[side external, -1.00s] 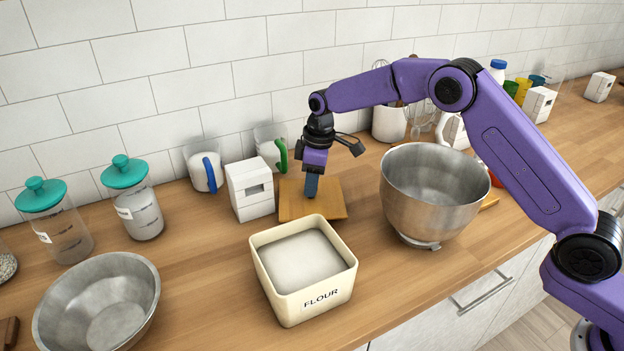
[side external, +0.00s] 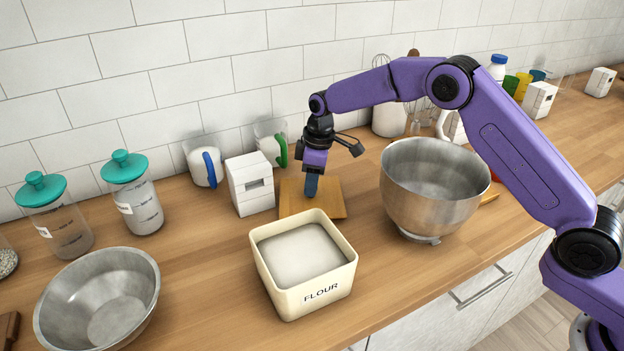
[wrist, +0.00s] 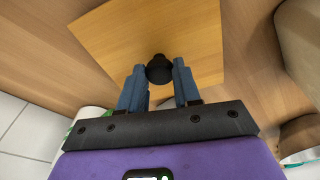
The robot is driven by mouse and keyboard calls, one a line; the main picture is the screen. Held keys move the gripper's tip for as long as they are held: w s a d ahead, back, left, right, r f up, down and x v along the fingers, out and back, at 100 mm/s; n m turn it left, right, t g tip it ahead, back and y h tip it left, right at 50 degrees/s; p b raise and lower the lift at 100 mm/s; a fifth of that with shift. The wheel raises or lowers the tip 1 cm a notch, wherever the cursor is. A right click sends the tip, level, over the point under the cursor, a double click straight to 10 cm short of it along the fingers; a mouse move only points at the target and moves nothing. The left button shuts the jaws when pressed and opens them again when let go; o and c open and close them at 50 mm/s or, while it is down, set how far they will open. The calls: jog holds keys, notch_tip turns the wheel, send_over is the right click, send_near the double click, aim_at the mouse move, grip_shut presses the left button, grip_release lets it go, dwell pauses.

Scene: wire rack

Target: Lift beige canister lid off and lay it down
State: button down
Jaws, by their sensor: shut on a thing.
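The beige canister (side external: 305,290), marked FLOUR, stands open in front, with white flour (side external: 298,255) showing inside. Its square wooden lid (side external: 330,205) is off it, behind the canister, flat on the counter or very close to it. The lid (wrist: 195,35) fills the upper middle of the wrist view, with its dark round knob (wrist: 160,70) between my fingertips. My gripper (side external: 311,190) points down over the lid and is shut on the knob. In the side view the fingers hide the knob. I cannot tell whether a thin gap is under the lid.
A steel mixing bowl (side external: 434,190) stands right of the lid, and a white box (side external: 250,187) stands close on its left. Measuring cups (side external: 204,165) line the wall. A wide metal bowl (side external: 98,300) and teal-lidded jars (side external: 133,200) are at left.

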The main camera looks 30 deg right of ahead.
jog(key=c, duration=0.7)
grip_release()
jog(key=shift+r, duration=0.1)
jog(key=r, duration=0.5)
jog(key=s+d+r, duration=0.1)
jog(key=r, duration=1.1)
jog(key=shift+s+d+r, duration=0.1)
jog(key=shift+s+d, duration=0.05)
jog(key=shift+d, duration=0.2)
jog(key=s+d+f+n, duration=0.1)
jog(key=s+d, duration=0.2)
jog(key=s, duration=1.3)
jog(key=s+d+f, duration=0.2)
jog(key=s+d, duration=0.1)
jog(key=s, duration=1.3)
jog(key=shift+g+h, duration=0.3)
jog(key=shift+h, duration=0.1)
jog(key=s+d+f, duration=0.1)
jog(key=s+d, duration=0.2)
jog(key=s+d+f, duration=0.1)
jog(key=s+d, duration=0.2)
jog(key=s, duration=0.1)
jog(key=s+d+f, duration=0.2)
jog(key=s, duration=0.2)
jog(key=shift+s+d, duration=0.15)
jog(key=shift+d, duration=0.25)
